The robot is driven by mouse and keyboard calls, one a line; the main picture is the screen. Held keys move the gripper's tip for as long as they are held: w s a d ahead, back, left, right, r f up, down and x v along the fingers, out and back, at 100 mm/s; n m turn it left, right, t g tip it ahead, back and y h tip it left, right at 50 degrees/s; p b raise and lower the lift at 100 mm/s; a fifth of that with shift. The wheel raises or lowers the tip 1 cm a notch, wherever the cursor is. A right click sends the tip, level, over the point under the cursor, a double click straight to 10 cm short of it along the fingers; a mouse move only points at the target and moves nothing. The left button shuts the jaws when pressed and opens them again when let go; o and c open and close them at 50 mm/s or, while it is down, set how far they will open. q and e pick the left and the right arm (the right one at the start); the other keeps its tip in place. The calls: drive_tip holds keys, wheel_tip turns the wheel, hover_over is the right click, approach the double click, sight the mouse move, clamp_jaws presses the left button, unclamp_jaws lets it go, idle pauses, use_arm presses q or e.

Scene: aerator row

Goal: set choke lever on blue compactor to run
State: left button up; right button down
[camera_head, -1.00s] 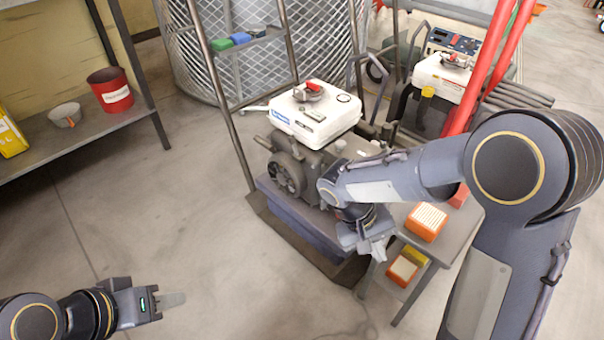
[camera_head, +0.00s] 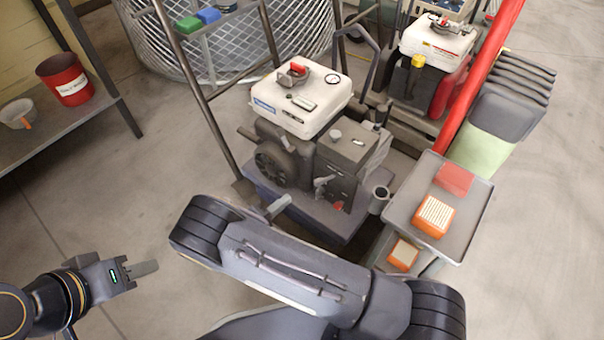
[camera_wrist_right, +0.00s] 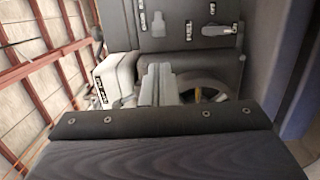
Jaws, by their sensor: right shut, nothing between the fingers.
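The blue compactor's engine, with a white tank (camera_head: 305,98), stands on a blue-grey base (camera_head: 335,222) in the head view. On its front face are a small grey lever (camera_head: 322,186) and a red piece (camera_head: 338,206); I cannot tell which part is the choke lever. My right gripper (camera_head: 278,207) is shut and empty, low before the engine's lower left side. In the right wrist view its fingers (camera_wrist_right: 158,84) point at the machine, below a grey panel (camera_wrist_right: 190,32) with small light levers. They appear apart from the levers. My left gripper (camera_head: 144,269) looks shut and empty above the floor.
A second machine with a white tank (camera_head: 438,42) stands behind, by a red pole (camera_head: 480,75). A small table (camera_head: 465,220) with orange filters (camera_head: 435,216) is on the right. A shelf with a red bucket (camera_head: 64,79) is on the left. The left floor is clear.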

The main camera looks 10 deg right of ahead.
sight(326, 179)
idle(0.3)
drive_tip(key=b+x, duration=0.2)
drive_tip(key=x, duration=0.8)
drive_tip(key=shift+r+t, duration=0.1)
drive_tip(key=shift+t, duration=0.2)
